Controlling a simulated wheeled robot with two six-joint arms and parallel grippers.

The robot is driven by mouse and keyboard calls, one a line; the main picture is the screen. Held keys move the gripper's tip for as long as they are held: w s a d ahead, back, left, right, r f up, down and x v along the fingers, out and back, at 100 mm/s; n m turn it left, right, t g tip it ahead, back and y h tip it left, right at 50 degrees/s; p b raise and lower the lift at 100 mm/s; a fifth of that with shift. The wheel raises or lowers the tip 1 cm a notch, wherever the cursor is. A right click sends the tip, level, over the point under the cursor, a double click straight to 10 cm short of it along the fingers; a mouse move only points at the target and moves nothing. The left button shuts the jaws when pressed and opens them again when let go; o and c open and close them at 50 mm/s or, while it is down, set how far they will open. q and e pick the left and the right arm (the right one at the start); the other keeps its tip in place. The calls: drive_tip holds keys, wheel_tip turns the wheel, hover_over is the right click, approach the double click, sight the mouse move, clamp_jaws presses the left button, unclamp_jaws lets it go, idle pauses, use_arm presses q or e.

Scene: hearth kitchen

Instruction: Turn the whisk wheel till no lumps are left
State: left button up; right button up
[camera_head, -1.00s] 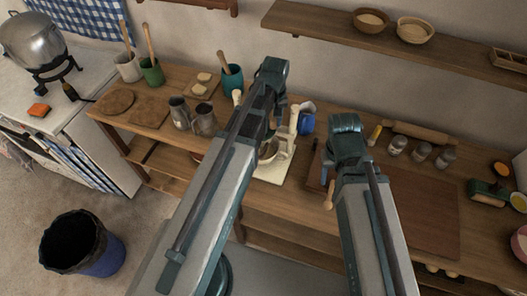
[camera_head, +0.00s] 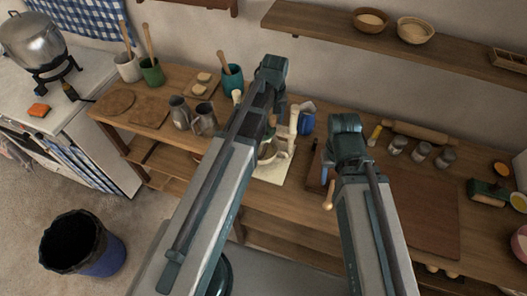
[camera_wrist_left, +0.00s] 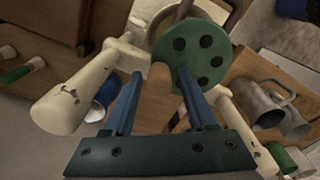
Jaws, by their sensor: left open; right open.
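The whisk stand is cream, with a pale base (camera_head: 275,172) on the table; part of its frame also shows in the left wrist view (camera_wrist_left: 62,105). Its green whisk wheel (camera_wrist_left: 203,56) with black holes faces my left gripper (camera_wrist_left: 162,98). A wooden knob (camera_wrist_left: 159,82) lies between that gripper's two blue fingers, which stand open around it. A bowl (camera_wrist_left: 160,18) is partly visible behind the wheel. My left arm covers much of the stand in the head view. Its contents and any lumps cannot be made out. My right gripper (camera_head: 326,172) hangs by the board, mostly hidden by its arm.
Two metal jugs (camera_head: 204,120) and a teal pot (camera_head: 232,82) stand left of the stand, a blue jug (camera_head: 307,122) close behind it. Jars (camera_head: 397,145), a rolling pin (camera_head: 422,132) and a brown board (camera_head: 425,210) lie to the right. A shelf (camera_head: 330,24) runs above.

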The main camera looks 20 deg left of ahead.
use_arm(q)
wheel_tip(320, 180, up, 8)
drive_tip(key=p, duration=0.8)
drive_tip(key=shift+r, duration=0.1)
idle(0.3)
drive_tip(key=s+m, duration=0.6)
drive_tip(key=s, duration=0.6)
drive_tip(key=s+d+f+m+y+b, duration=0.1)
drive_tip(key=s+d+f+m+b, duration=0.2)
drive_tip(key=d+f+b, duration=0.8)
wheel_tip(320, 180, down, 2)
drive_tip(key=shift+s+d+f+b, duration=0.2)
drive_tip(key=shift+s+b, duration=0.4)
drive_tip(key=shift+b, duration=0.6)
